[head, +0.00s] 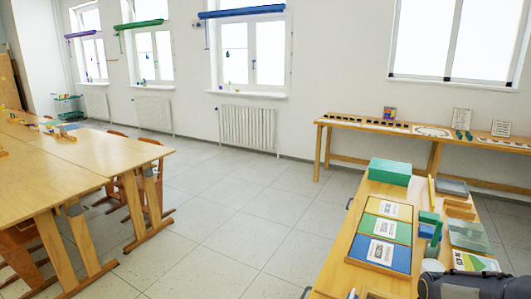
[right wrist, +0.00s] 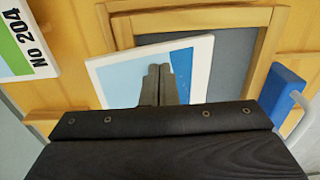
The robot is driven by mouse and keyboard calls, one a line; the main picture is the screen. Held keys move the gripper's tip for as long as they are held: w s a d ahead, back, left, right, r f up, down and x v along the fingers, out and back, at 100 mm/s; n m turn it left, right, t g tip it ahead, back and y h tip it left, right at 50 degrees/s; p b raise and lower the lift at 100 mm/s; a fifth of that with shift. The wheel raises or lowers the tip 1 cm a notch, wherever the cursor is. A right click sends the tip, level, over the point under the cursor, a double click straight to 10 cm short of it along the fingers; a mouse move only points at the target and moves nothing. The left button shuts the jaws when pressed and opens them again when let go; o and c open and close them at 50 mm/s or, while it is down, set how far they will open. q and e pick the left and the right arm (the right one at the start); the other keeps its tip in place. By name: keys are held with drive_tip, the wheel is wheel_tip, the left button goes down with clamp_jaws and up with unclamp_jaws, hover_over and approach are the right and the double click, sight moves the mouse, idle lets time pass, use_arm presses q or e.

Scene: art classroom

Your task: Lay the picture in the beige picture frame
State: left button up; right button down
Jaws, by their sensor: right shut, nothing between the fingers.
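In the right wrist view, the picture (right wrist: 122,68) is a panel with a white edge and light and darker blue areas. It lies turned at an angle, overlapping the left bar of the beige picture frame (right wrist: 264,50) and part of its dark grey inside. Its left corner sticks out past the frame. My right gripper (right wrist: 160,70) is shut and empty, its fingertips in front of the picture; whether they touch it I cannot tell. The near part of the frame is hidden by my gripper body. My left gripper is not in view.
A card reading NO 204 (right wrist: 30,45) and a blue block (right wrist: 285,92) lie beside the frame. In the head view, the table holds a teal box (head: 389,172), a tray of coloured cards (head: 350,248) and several blocks. Open floor (head: 240,215) lies to the left.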

drive_tip(key=shift+w+a+f, duration=0.1)
drive_tip(key=shift+w+a, duration=0.35)
drive_tip(key=shift+a, duration=0.5)
drive_tip(key=shift+w+a, duration=0.5)
drive_tip(key=shift+a, duration=0.5)
drive_tip(key=shift+w+a+f, duration=0.1)
drive_tip(key=shift+w+a, duration=0.35)
drive_tip(key=shift+a, duration=0.5)
idle(2.6)
drive_tip(key=shift+r, duration=0.15)
idle(0.3)
wheel_tip(320, 180, up, 7)
drive_tip(key=p, duration=0.6)
idle(0.4)
drive_tip(key=s+a+r+n+t+y, duration=0.2)
drive_tip(key=s+a+r, duration=0.2)
drive_tip(key=s, duration=0.6)
drive_tip(key=s+a+r+n+t+y, duration=0.1)
drive_tip(key=s+a+r+n+t, duration=0.1)
drive_tip(key=s+r, duration=0.5)
drive_tip(key=s+a+t, duration=0.1)
drive_tip(key=s, duration=0.2)
drive_tip(key=shift+a+r+t+y, duration=0.3)
drive_tip(key=shift+a+r+y, duration=0.05)
drive_tip(key=shift+y, duration=0.05)
